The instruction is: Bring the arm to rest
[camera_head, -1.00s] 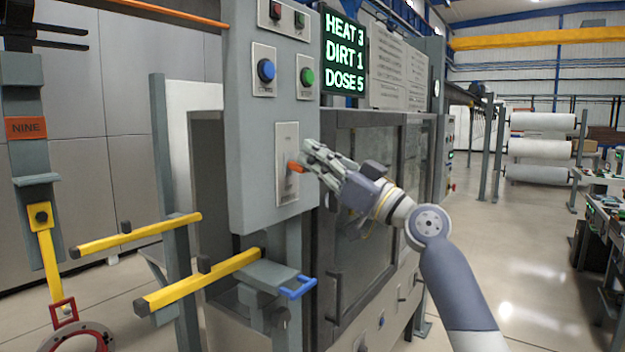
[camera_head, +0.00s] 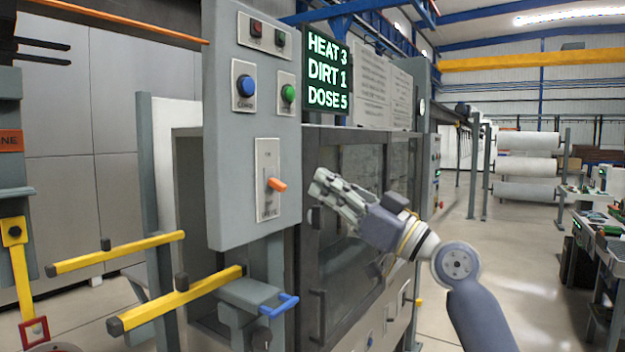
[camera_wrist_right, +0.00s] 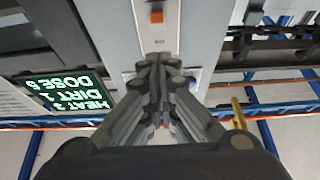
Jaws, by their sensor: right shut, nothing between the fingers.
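My right gripper (camera_head: 322,186) is shut and empty. It hangs in the air in front of the grey machine, to the right of the control panel (camera_head: 228,170), with a gap between its fingertips and the orange lever (camera_head: 276,184). In the right wrist view the shut fingers (camera_wrist_right: 160,65) point toward the panel, and the orange lever (camera_wrist_right: 156,17) shows beyond them at the top. My left gripper is not in view.
A blue button (camera_head: 245,86) and a green button (camera_head: 288,93) sit above the lever. The screen (camera_head: 327,76) reads HEAT 3, DIRT 1, DOSE 5. Yellow bars (camera_head: 180,298) and a blue handle (camera_head: 280,304) stick out below. Open floor (camera_head: 510,270) lies to the right.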

